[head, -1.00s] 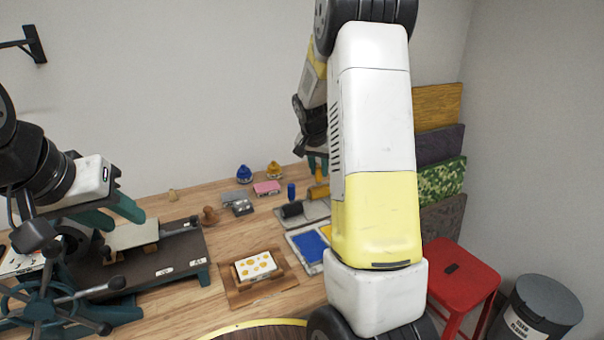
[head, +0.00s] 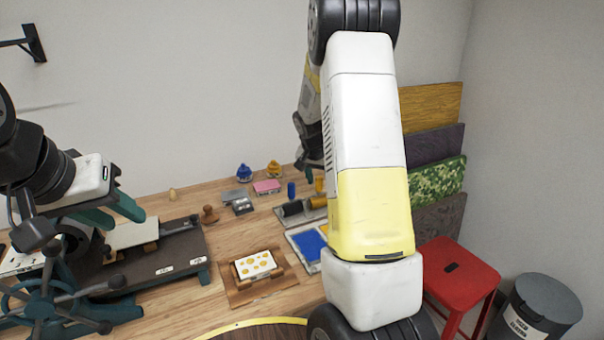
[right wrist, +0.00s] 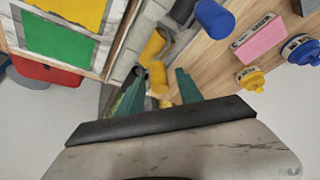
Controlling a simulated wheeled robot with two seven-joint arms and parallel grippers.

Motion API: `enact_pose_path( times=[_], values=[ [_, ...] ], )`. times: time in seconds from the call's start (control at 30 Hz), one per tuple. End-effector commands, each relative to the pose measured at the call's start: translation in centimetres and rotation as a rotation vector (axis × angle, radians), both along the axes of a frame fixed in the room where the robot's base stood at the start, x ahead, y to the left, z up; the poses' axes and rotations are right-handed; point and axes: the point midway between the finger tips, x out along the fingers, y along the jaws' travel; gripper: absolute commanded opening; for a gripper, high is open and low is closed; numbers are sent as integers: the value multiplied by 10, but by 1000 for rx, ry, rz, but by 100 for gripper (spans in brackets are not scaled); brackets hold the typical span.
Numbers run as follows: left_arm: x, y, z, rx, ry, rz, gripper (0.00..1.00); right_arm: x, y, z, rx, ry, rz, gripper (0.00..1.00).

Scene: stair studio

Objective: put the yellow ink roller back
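The yellow ink roller (right wrist: 153,48) lies by the grey-white slab (right wrist: 122,58) in the right wrist view, its yellow handle (right wrist: 158,78) pointing toward my gripper. A bit of yellow also shows in the head view (head: 319,185), partly hidden by my right arm. My right gripper (right wrist: 158,72) is open, its teal fingers apart on either side of the handle; I cannot tell whether they touch it. In the head view that gripper (head: 309,174) is mostly hidden behind my arm. My left gripper (head: 122,232) is open and empty over the press (head: 170,262) at left.
A dark roller (head: 292,209) and a blue cylinder (head: 291,190) stand close by. Ink pads (head: 303,240), a pink block (head: 267,186), blue (head: 244,172) and yellow (head: 273,168) bottles share the bench. A red stool (head: 458,272) and grey bin (head: 540,308) are at right.

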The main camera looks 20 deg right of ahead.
Motion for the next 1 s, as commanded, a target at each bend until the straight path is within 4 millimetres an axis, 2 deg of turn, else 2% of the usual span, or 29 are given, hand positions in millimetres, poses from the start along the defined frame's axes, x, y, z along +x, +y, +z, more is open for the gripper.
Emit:
enact_pose_path(
  times=[0.37, 0.47, 0.8, 1.0],
  values=[
    [0, 0, 0, 0, 0, 0, 36, 1, 0, 5, 0, -2, -1, 44],
    [0, 0, 0, 0, 0, 0, 36, -1, 1, 17, 0, -4, 1, 44],
    [0, 0, 0, 0, 0, 0, 36, -24, 19, 84, 0, -5, 2, 44],
    [0, 0, 0, 0, 0, 0, 36, -33, 26, 112, 0, -4, 1, 44]
  ],
)
